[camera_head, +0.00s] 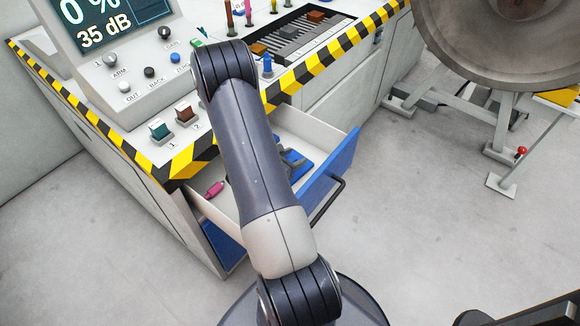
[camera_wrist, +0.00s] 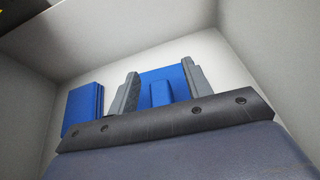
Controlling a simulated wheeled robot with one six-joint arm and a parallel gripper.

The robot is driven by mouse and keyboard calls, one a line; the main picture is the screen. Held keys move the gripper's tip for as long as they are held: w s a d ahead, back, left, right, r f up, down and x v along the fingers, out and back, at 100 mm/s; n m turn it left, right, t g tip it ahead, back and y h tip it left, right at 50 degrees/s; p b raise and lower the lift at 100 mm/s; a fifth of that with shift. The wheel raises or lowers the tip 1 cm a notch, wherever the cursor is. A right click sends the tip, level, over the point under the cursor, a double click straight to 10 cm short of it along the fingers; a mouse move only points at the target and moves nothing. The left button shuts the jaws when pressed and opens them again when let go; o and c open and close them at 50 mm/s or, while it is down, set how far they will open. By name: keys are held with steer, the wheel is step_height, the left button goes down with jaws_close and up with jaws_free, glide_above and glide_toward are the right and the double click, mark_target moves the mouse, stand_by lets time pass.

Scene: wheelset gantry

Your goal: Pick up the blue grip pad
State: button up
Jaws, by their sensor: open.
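In the wrist view, a flat blue grip pad (camera_wrist: 179,75) with a raised blue block (camera_wrist: 161,95) lies on the pale drawer floor. My gripper (camera_wrist: 160,84) is open, with its two grey fingers on either side of the raised block. I see gaps between the block and both fingers. The near side of the pad is hidden behind my gripper's dark body. In the head view, blue pieces (camera_head: 293,160) show in the open drawer (camera_head: 329,178), partly behind my arm.
A stack of flat blue pieces (camera_wrist: 82,108) lies left of my gripper. The drawer walls stand close around it. A pink object (camera_head: 214,189) lies at the drawer's left. The console top (camera_head: 135,140) with a striped edge stands above; open floor (camera_head: 400,220) lies to the right.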

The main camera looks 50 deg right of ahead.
steer(key=shift+w+d+f+b, duration=0.15)
steer(key=shift+d+f, duration=0.2)
steer(key=shift+f, duration=0.1)
steer(key=shift+w+d+f+b, duration=0.1)
steer(key=shift+d+f+b, duration=0.05)
steer(key=shift+d+f, duration=0.25)
steer(key=shift+r, duration=0.1)
steer(key=shift+c, duration=0.6)
steer(key=shift+a, duration=0.1)
jaws_close()
